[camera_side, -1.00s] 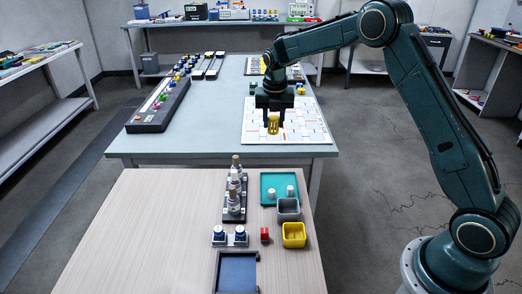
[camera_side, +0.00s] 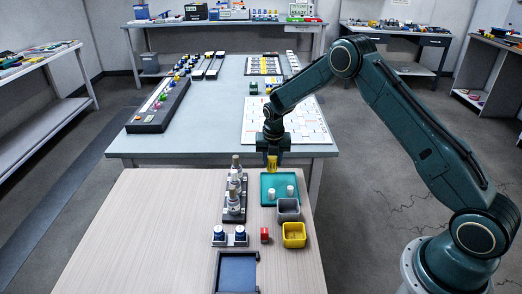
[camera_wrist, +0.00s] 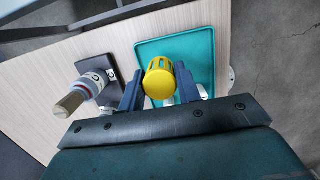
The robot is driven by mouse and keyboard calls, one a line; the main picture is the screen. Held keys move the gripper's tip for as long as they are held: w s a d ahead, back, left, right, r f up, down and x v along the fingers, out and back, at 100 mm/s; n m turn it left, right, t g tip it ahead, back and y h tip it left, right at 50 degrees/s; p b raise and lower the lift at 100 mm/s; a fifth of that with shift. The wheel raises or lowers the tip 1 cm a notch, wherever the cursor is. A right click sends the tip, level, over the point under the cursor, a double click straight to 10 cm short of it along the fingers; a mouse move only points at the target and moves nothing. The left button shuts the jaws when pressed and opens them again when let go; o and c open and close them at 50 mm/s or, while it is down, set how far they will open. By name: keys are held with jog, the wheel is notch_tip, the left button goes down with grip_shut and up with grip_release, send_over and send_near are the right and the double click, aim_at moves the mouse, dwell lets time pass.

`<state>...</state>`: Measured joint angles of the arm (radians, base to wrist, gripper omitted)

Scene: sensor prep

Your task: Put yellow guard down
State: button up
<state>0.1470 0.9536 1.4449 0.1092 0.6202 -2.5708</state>
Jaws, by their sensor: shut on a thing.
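The yellow guard (camera_side: 272,163) is a small slotted cylinder held between the fingers of my gripper (camera_side: 272,155). In the wrist view the yellow guard (camera_wrist: 159,80) sits between the two blue fingers of my gripper (camera_wrist: 160,88). It hangs above the far edge of the teal tray (camera_side: 265,199). The teal tray (camera_wrist: 150,48) also lies below it in the wrist view. Two white pieces, the left one (camera_side: 271,194) and the right one (camera_side: 290,191), stand on the tray. In the wrist view they are mostly hidden behind the guard and fingers.
A black rack (camera_side: 233,216) with several upright sensors stands left of the tray. A grey bin (camera_side: 288,216) and a yellow bin (camera_side: 294,241) stand in front of it. The wooden table's left side is clear.

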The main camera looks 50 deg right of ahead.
jog(key=shift+f, duration=0.25)
jog(key=shift+f, duration=2.1)
jog(key=shift+f, duration=0.15)
jog(key=o, duration=0.7)
jog(key=shift+o, duration=0.2)
notch_tip(320, 180, up, 12)
jog(key=s+a, duration=0.1)
jog(key=shift+a, duration=0.15)
jog(key=shift+s, duration=0.1)
